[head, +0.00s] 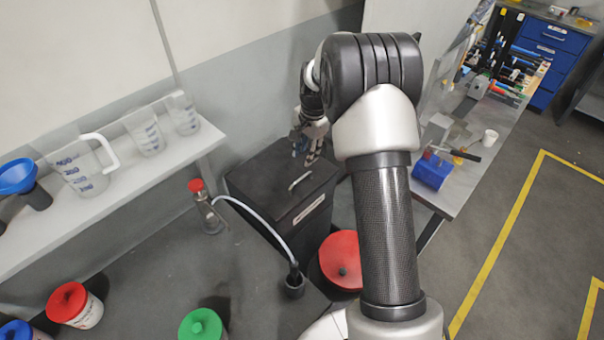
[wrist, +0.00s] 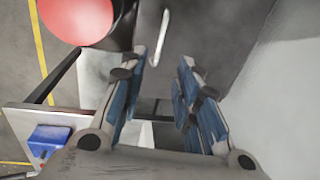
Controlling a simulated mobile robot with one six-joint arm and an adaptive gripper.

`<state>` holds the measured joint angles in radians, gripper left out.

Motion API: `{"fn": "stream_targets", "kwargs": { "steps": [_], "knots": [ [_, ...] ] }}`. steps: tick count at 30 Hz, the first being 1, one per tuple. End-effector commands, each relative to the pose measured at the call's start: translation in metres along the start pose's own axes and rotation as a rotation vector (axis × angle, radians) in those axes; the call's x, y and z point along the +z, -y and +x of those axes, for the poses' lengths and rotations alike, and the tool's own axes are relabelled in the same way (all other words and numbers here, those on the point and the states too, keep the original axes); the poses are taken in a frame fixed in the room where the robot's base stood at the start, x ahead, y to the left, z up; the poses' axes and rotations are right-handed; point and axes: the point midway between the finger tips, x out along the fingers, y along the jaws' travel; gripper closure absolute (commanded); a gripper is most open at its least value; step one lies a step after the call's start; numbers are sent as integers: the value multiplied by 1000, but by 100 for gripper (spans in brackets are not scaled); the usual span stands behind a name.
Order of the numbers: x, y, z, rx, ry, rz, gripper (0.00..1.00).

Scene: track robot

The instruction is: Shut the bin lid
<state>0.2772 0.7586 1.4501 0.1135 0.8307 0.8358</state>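The black bin (head: 318,222) stands against the grey wall in the head view, with a pale label on its front. Its dark lid (head: 265,172) lies over the top and looks flat, with no clear gap at the front edge. A light bar handle (head: 300,180) is on the lid; it also shows in the wrist view (wrist: 160,36). My gripper (head: 306,148) is at the lid's back right corner, apart from the handle. In the wrist view my gripper (wrist: 163,58) has its two blue-padded fingers spread, with nothing between them. Whether they touch the lid I cannot tell.
A red-lidded round container (head: 340,258) stands in front of the bin. A bottle with a red cap (head: 207,208) and a hose are at its left. A shelf (head: 120,183) with jugs is at left, a cluttered workbench (head: 455,190) at right. Open floor lies far right.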

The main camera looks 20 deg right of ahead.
Motion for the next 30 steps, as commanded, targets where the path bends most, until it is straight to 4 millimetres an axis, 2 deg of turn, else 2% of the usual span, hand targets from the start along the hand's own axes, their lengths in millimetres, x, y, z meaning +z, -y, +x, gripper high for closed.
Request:
{"fn": "stream_targets", "kwargs": {
  "steps": [1, 9, 15, 20, 28, 30],
  "knots": [
    [1, -1, 14, 3, 2, 0, 70],
    [0, -1, 71, 3, 1, -1, 70],
    [0, 0, 99, 1, -1, -1, 70],
    [0, 0, 109, 0, -1, -1, 70],
    [-1, 0, 110, -1, -1, -1, 70],
    [-1, 0, 110, -1, -1, -1, 74]
  ]
}}
